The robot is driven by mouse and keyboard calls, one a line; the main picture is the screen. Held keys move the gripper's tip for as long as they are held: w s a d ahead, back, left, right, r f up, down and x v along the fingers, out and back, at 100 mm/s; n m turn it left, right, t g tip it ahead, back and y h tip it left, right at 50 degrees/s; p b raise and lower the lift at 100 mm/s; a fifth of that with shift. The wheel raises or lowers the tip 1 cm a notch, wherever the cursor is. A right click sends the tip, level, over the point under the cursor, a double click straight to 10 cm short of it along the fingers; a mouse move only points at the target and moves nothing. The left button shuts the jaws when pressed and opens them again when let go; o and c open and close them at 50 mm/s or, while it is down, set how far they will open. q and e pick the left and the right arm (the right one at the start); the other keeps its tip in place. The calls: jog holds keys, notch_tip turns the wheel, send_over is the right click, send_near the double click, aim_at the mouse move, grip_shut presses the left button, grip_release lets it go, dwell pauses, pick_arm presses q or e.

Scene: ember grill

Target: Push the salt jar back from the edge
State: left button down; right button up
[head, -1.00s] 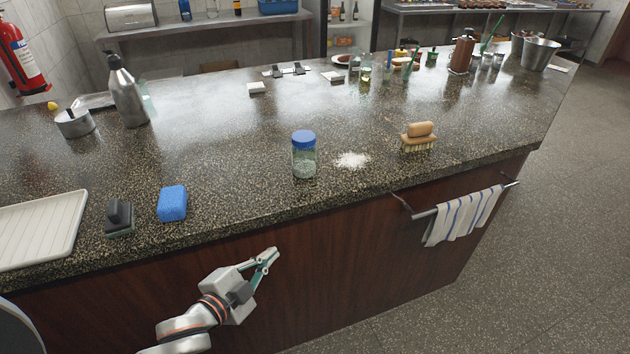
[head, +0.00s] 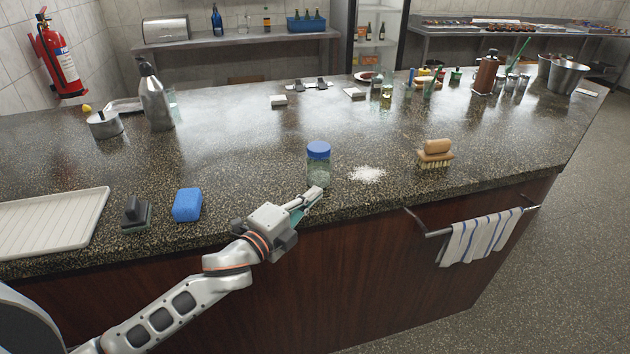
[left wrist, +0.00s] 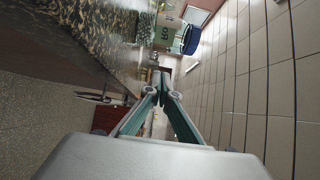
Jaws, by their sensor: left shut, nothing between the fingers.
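The salt jar (head: 318,168) is clear glass with a blue lid and pale contents. It stands upright on the dark speckled counter (head: 250,215), close to its front edge. In the left wrist view the jar (left wrist: 168,33) shows sideways, with its blue lid to the right. My left gripper (head: 316,192) is shut and empty, its fingertips just in front of the jar's lower part in the head view. In the left wrist view the fingertips (left wrist: 161,84) meet and appear apart from the jar. My right gripper is in neither view.
A white salt spill (head: 367,174) lies right of the jar, and a wooden brush (head: 435,154) farther right. A blue sponge (head: 187,205), a dark scraper (head: 135,213) and a white tray (head: 50,222) lie to the left. A striped towel (head: 480,238) hangs below the edge.

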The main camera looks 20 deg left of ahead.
aim_at(326, 172)
pick_arm(q)
jog(key=w, duration=0.5)
jog(key=shift+a, duration=0.4)
jog(key=shift+w+a, duration=0.2)
jog(key=shift+w, duration=0.2)
